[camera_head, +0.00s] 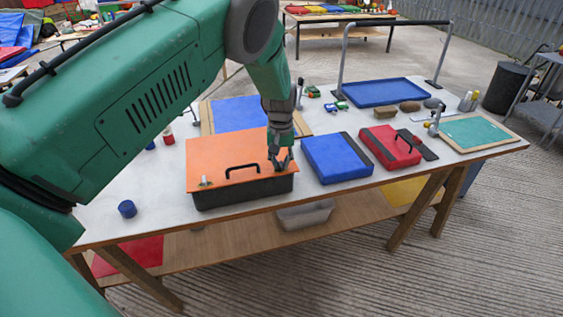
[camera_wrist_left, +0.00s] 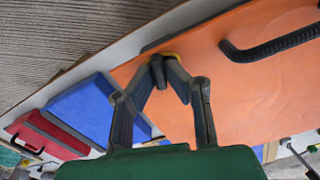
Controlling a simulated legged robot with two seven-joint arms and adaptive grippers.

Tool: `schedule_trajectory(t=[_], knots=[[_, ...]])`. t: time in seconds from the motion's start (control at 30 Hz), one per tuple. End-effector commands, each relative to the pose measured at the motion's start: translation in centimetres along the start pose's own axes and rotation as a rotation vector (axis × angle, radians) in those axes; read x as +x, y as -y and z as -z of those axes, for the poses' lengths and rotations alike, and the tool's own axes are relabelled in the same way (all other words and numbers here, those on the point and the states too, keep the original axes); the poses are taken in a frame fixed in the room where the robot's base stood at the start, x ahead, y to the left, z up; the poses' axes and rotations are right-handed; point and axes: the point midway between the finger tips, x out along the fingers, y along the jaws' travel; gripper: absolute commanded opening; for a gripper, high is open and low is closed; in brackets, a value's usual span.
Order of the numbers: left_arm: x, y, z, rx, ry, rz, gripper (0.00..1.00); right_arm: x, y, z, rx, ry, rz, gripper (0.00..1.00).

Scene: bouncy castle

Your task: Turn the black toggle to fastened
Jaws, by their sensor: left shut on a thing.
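A box (camera_head: 240,190) with a flat orange lid (camera_head: 222,150) and a dark body stands near the table's front edge. Its black handle (camera_head: 243,168) arches over the lid, and it also shows in the left wrist view (camera_wrist_left: 270,48). My left gripper (camera_head: 281,165) points down at the lid's right end. In the left wrist view its fingertips (camera_wrist_left: 163,66) meet at the lid's edge, shut on a small dark piece that appears to be the black toggle. The fingers mostly hide it; a bit of yellow (camera_wrist_left: 172,55) shows beside them. My right gripper is not in view.
A small pale fitting (camera_head: 205,182) is at the lid's left front corner. A blue case (camera_head: 335,158) lies close to the right of my gripper, with a red case (camera_head: 390,146) beyond it. The table's left front is mostly clear.

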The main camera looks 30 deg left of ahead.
Motion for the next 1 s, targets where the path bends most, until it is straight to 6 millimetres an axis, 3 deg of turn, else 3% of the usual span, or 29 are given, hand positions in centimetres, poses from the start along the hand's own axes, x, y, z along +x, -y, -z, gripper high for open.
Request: schedule_trajectory(t=[0.03, 0.4, 1.0], knots=[[0.69, 0.19, -0.76, -0.036, 0.021, 0.008, 0.0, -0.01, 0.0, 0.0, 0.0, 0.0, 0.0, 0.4], [0.72, 0.11, -0.79, -0.23, 0.021, 0.009, 0.0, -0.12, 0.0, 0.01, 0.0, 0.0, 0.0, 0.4], [0.74, -0.02, -0.84, -0.278, 0.022, 0.008, 0.0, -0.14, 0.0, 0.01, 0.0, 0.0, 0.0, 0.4]])
